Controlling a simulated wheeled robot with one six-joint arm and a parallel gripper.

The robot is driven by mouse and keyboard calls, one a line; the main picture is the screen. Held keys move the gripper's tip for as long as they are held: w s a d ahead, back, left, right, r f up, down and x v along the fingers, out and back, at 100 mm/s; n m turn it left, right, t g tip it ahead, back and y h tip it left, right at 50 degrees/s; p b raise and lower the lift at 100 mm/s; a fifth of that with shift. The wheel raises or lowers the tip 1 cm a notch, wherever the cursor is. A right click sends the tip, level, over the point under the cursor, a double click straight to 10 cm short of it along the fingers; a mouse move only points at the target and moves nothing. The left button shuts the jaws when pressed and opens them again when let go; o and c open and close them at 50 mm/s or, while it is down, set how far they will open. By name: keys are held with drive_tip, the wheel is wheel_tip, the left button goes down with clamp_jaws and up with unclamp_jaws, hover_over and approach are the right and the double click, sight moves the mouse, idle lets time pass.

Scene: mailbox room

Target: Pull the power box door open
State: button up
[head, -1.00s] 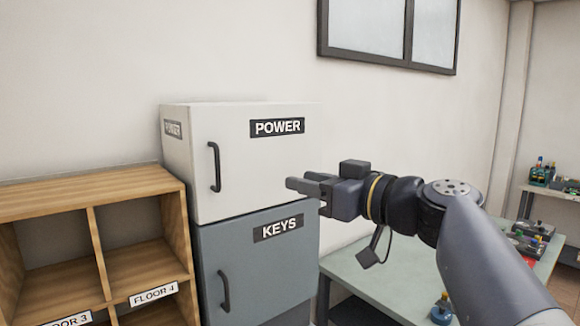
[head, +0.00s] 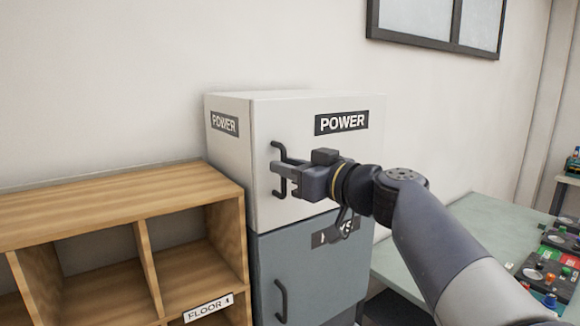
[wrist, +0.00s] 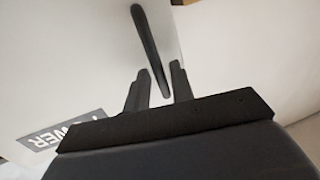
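The white power box (head: 310,190) has a POWER label on its front door, which looks closed. Its dark vertical handle (head: 277,151) is near the door's left edge. My gripper (head: 279,178) is at the handle's height, in front of the door, and hides part of the handle. In the wrist view, the handle (wrist: 148,45) reaches down toward the space between the two fingertips (wrist: 158,77). The fingers are apart, and I see no firm contact with the handle.
A grey KEYS box (head: 310,270) with its own handle stands directly below. A wooden shelf (head: 120,190) is close on the left. A table (head: 490,225) with several devices is on the right. A framed window (head: 435,25) is on the wall above.

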clamp_jaws()
drive_tip(key=shift+s+d, duration=0.1)
idle(0.3)
